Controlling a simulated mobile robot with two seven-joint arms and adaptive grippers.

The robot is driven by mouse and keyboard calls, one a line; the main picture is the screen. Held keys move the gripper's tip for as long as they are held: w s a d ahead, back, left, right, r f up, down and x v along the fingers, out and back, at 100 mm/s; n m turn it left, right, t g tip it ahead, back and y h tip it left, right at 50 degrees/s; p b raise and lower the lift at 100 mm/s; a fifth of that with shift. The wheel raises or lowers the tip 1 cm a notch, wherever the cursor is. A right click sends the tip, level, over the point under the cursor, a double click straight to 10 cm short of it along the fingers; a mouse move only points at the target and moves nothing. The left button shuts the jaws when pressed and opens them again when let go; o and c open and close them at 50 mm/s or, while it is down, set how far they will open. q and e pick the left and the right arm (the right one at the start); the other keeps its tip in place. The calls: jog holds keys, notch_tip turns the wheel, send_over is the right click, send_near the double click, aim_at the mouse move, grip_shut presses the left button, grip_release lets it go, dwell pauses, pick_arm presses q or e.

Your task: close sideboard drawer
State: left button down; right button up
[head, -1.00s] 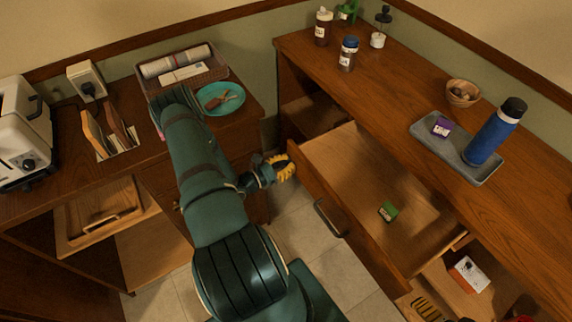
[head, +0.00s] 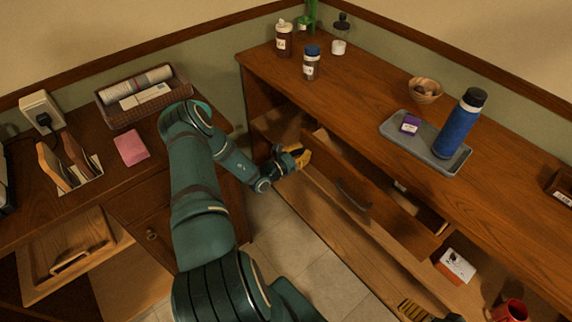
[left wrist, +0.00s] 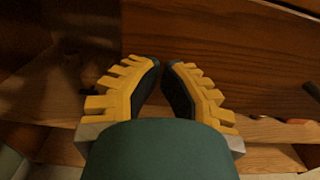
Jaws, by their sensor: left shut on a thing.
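The sideboard drawer (head: 385,212) is the wooden drawer under the right-hand counter, with a dark bar handle (head: 352,195) on its front. It stands a little out, with a narrow strip of its inside showing behind the front. My left gripper (head: 303,155) is at the left end of the drawer front. In the left wrist view its yellow fingers (left wrist: 162,68) are nearly together, with their tips against the wooden front (left wrist: 220,50). The gripper is shut on the drawer front, though the exact contact is hard to see.
The sideboard top (head: 350,100) holds a grey tray (head: 400,133) with a blue bottle (head: 459,125), a wooden bowl (head: 424,91) and jars. A white and red box (head: 456,265) and a red mug (head: 510,311) are on the lower shelf. Floor tiles (head: 290,250) are clear.

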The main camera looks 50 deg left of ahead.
pick_arm(q)
jog(key=w, duration=0.4)
jog(key=w+b, duration=0.1)
jog(key=shift+w+d+f, duration=0.1)
jog(key=shift+w+d, duration=0.15)
jog(key=shift+w, duration=0.65)
jog(key=shift+r, duration=0.2)
pick_arm(e)
jog(key=shift+w+f, duration=0.1)
jog(key=shift+f, duration=0.75)
pick_arm(q)
jog(key=shift+w, duration=0.15)
